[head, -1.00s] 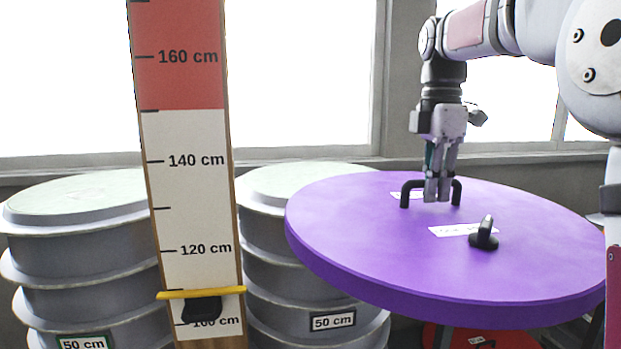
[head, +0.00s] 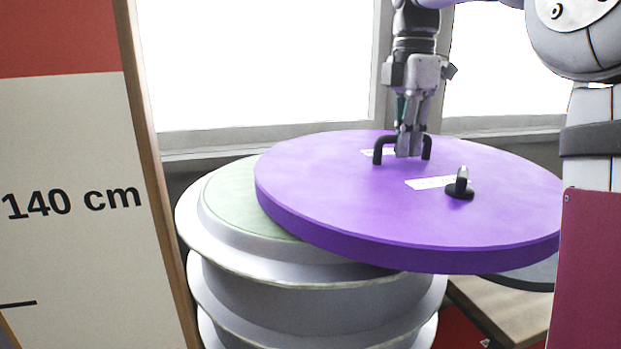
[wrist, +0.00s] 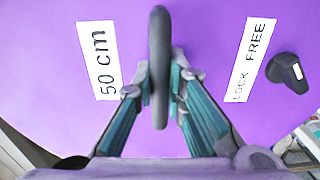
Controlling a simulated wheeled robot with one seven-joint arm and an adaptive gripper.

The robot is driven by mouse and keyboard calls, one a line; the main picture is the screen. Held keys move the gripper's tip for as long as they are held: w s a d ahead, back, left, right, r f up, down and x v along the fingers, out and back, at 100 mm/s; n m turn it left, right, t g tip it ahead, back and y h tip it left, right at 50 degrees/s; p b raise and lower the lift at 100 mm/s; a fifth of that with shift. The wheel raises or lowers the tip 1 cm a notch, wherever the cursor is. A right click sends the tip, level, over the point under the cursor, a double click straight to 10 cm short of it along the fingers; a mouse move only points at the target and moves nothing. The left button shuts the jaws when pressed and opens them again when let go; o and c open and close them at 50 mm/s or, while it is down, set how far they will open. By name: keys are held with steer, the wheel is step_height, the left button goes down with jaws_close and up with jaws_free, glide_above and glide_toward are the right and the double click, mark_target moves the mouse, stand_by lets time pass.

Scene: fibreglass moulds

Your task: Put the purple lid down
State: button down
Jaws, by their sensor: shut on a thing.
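The purple lid (head: 340,200) is a large round disc with a black bar handle (head: 384,148), a black latch knob (head: 460,185) and white labels. My gripper (head: 410,150) is shut on the handle. In the wrist view the handle (wrist: 159,70) stands between my two fingers, beside labels reading "50 cm" (wrist: 98,60) and "LOCK FREE" (wrist: 249,60). In the head view the lid overlaps the right part of a grey ribbed drum (head: 300,310) with a pale green top (head: 235,195). I cannot tell whether the lid touches the drum.
A tall measuring board (head: 80,230) marked "140 cm" stands close at the left. A wooden surface (head: 510,310) lies low at the right, beyond the drum. Windows (head: 250,60) line the back wall.

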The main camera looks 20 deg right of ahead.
mark_target(319, 150)
steer(key=w+a, duration=0.3)
steer(key=a, duration=0.1)
steer(key=w+a+p, duration=0.1)
steer(key=w+a, duration=0.3)
steer(key=w+a+f, duration=0.1)
steer(key=w+a, duration=0.2)
steer(key=a, duration=0.1)
steer(key=shift+w+a+f+p, duration=0.1)
steer(key=shift+w+p, duration=0.1)
steer(key=shift+p, duration=0.2)
steer(key=shift+f, duration=0.1)
step_height(319, 150, down, 3)
steer(key=shift+r+p, duration=0.2)
steer(key=shift+p, duration=0.45)
steer(key=shift+f, duration=0.4)
steer(key=c, duration=1.6)
jaws_free()
steer(key=shift+c, duration=0.2)
steer(key=shift+w, duration=0.1)
step_height(319, 150, up, 6)
steer(key=shift+w+r+b, duration=0.1)
steer(key=shift+b, duration=0.8)
steer(key=shift+r, duration=0.6)
